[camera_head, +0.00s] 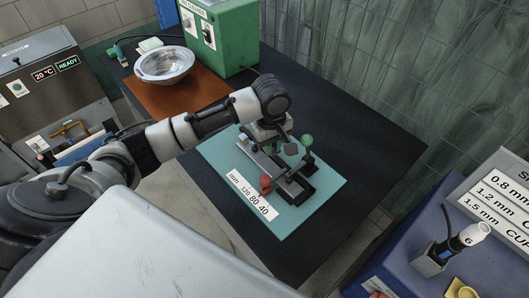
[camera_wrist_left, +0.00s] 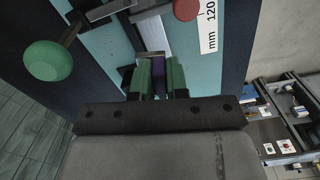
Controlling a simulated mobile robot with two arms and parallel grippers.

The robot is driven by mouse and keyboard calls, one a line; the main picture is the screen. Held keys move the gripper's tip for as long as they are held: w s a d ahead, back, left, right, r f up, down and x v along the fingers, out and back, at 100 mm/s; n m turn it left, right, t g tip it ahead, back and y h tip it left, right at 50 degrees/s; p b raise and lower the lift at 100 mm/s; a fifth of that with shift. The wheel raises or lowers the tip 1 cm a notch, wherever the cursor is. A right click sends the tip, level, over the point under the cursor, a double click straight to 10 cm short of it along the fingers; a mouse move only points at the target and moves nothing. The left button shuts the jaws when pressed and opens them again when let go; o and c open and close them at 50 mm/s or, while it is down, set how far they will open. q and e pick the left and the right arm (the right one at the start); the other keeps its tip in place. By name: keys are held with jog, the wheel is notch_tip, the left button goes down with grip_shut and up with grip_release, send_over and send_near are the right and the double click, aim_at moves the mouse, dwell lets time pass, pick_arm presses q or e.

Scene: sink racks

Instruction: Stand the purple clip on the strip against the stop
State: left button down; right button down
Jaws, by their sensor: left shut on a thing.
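My left gripper (camera_head: 279,147) reaches over the metal fixture on the teal board in the head view. In the left wrist view its green fingers (camera_wrist_left: 159,76) are shut on the purple clip (camera_wrist_left: 158,64). The clip is mostly hidden between the fingers, and I cannot make it out in the head view. A pale metal strip (camera_wrist_left: 151,30) runs just beyond the clip in the wrist view. Whether the clip touches the strip is unclear. I cannot clearly pick out the stop. My right gripper is not in view.
The fixture has a green ball handle (camera_head: 306,140), also large in the wrist view (camera_wrist_left: 55,61), and a red knob (camera_head: 265,184). A millimetre scale (camera_head: 252,195) lies along the teal board (camera_head: 312,203). A metal bowl (camera_head: 164,65) and green box (camera_head: 222,40) stand behind. The dark bench (camera_head: 365,150) is clear at right.

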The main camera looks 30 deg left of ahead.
pick_arm(q)
jog(key=shift+w+a+n, duration=0.4)
jog(key=shift+w+n, duration=0.1)
jog(key=shift+n, duration=0.2)
jog(key=shift+w+f+n+p, duration=0.15)
jog(key=shift+f+n+p, duration=0.1)
jog(key=shift+n+p, duration=0.15)
send_over(269, 169)
notch_tip(269, 169, down, 6)
jog(key=shift+r+p, duration=0.2)
jog(key=shift+p, duration=0.15)
notch_tip(269, 169, down, 4)
jog(key=shift+r, duration=0.1)
jog(key=shift+f, duration=0.25)
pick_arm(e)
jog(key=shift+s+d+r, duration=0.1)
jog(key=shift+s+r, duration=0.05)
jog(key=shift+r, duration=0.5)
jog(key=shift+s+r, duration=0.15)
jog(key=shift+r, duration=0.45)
pick_arm(q)
jog(key=shift+f, duration=0.15)
jog(key=c, duration=1.2)
grip_release()
jog(key=shift+o, duration=0.4)
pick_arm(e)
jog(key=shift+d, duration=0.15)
